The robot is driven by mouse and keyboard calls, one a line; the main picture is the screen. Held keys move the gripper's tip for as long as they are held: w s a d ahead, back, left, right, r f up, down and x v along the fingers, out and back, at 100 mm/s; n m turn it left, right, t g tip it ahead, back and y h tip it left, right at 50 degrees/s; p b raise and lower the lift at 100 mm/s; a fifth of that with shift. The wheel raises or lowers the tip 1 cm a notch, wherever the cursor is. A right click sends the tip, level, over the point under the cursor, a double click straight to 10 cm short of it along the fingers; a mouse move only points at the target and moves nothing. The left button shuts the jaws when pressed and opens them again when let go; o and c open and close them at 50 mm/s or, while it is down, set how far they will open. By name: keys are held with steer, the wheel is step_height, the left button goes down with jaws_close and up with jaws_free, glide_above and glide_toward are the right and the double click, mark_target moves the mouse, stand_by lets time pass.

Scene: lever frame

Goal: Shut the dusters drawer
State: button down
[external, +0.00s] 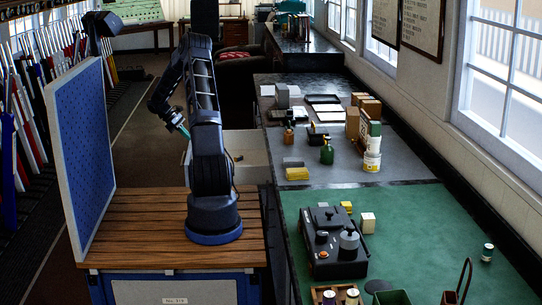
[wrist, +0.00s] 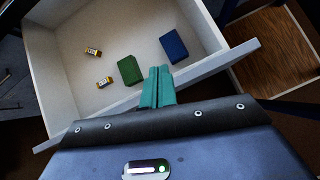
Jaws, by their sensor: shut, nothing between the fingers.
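An open drawer with pale walls (wrist: 208,65) fills the upper part of the wrist view; its inside shows from above. In the external view the pale drawer (external: 252,158) stands out from the bench, partly hidden behind my arm. No label on the drawer is readable. My gripper (wrist: 160,72) has teal fingers, shut and empty, overlapping the drawer's near rim in the wrist view; I cannot tell whether they touch it. It also shows in the external view (external: 184,132).
A blue pegboard panel (external: 82,150) stands left of my arm. The bench on the right has a grey top (external: 300,150) with bottles and boxes, and a green mat (external: 420,230) nearer. A dark aisle floor (external: 135,125) lies left of the drawer.

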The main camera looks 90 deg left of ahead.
mark_target(182, 165)
steer(key=s+d+f+n+y, duration=0.1)
steer(key=s+f+n, duration=0.1)
steer(key=s+f, duration=0.35)
steer(key=s+d+f+n, duration=0.1)
steer(key=s+f, duration=0.1)
steer(key=s, duration=0.7)
steer(key=shift+t, duration=0.4)
steer(key=shift+w+a+r+x, duration=0.15)
steer(key=shift+w+r+x, duration=0.15)
steer(key=shift+x, duration=1.9)
steer(key=shift+w+a+r+x, duration=0.1)
steer(key=shift+w+r+x, duration=0.25)
steer(key=shift+x, duration=1.85)
steer(key=shift+w+a+r+x, duration=0.15)
steer(key=shift+w+r+x, duration=0.15)
steer(key=shift+x, duration=1.85)
steer(key=shift+w, duration=0.1)
steer(key=w, duration=4.1)
steer(key=shift+w, duration=0.3)
